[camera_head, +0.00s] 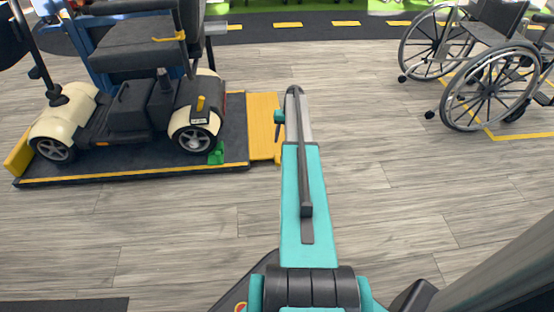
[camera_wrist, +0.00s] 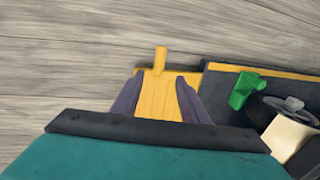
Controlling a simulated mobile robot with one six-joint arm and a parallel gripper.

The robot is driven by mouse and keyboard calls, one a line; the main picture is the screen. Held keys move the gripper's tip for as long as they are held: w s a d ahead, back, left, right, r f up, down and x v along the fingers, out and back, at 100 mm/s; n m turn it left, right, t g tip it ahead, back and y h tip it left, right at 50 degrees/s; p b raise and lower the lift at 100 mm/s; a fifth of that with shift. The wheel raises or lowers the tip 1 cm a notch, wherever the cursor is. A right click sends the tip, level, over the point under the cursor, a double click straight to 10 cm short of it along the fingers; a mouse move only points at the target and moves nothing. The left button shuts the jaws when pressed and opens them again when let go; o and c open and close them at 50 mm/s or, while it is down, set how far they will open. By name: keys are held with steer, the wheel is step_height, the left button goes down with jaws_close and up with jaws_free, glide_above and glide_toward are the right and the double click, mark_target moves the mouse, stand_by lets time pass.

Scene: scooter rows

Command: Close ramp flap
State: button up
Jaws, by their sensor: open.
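The yellow ramp flap (camera_head: 262,125) lies low, apparently flat, at the right end of the dark platform (camera_head: 130,174) under the scooter. In the wrist view the flap (camera_wrist: 160,98) shows between my fingers, with a narrow yellow tab (camera_wrist: 160,59) sticking out from its far edge. My gripper (camera_wrist: 158,82) is open, its two dark fingers spread on either side of the flap in the picture. I cannot tell whether they touch it. In the head view my arm passes just right of the flap, and the fingers are hidden.
A cream and black scooter (camera_head: 133,105) stands on the platform, with a green block (camera_head: 216,154) by its wheel. A yellow end piece (camera_head: 18,156) shows at the platform's left end. Wheelchairs (camera_head: 490,85) stand at the right. The grey floor between is clear.

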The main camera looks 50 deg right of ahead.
mark_target(278, 158)
steer(key=shift+f, duration=0.15)
steer(key=f+b, duration=0.1)
steer(key=f, duration=0.3)
steer(key=w+a+f+b, duration=0.1)
steer(key=f+b, duration=0.1)
steer(key=f, duration=0.3)
steer(key=a+f+b, duration=0.1)
steer(key=f+b, duration=0.1)
steer(key=f, duration=0.2)
steer(key=shift+w+f, duration=0.2)
steer(key=shift+w, duration=0.1)
